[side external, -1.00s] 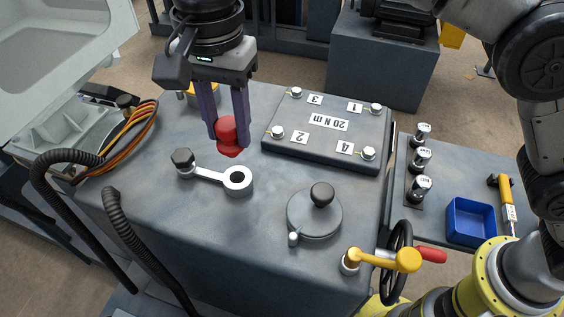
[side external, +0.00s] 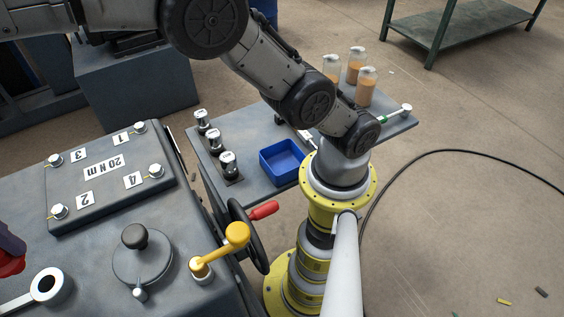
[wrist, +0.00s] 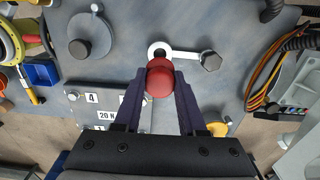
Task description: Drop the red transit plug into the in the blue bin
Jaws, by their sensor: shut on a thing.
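The red transit plug (wrist: 160,80) is held between the two dark purple fingers of my gripper (wrist: 160,85) in the wrist view. In that view it overlaps the near edge of a pale ring. In the side view only part of the red plug (side external: 10,264) and a purple finger (side external: 9,241) show at the left edge; the rest is cut off. The blue bin (side external: 290,175) stands on a low grey side table, far to the right of my gripper. Its visible inside looks empty. It also shows at the left of the wrist view (wrist: 42,74).
A round black-knobbed cover (side external: 142,258), yellow lever (side external: 222,247) and handwheel (side external: 246,232) stand nearby. Several black-and-silver pieces (side external: 214,140) stand beside the bin.

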